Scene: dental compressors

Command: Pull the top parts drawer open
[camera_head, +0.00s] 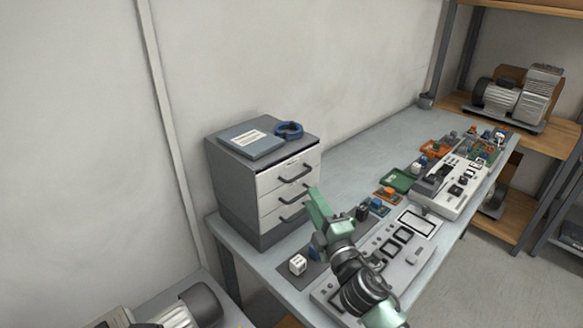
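The grey drawer cabinet (228,180) stands on the left end of the workbench. It has a stack of white drawer fronts with dark bar handles. The top parts drawer (268,181) looks closed or nearly so, with a thin dark gap along its upper edge. Its handle (295,174) is uncovered. My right gripper (317,202) has pale green fingers and is in front of the cabinet, to the right of the lower drawers. It appears apart from the top handle. The finger spacing is not clear from this angle. My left gripper is not in view.
A grey binder (250,142) and blue coil (289,130) lie on the cabinet. A shelf with a compressor (517,97) stands at right.

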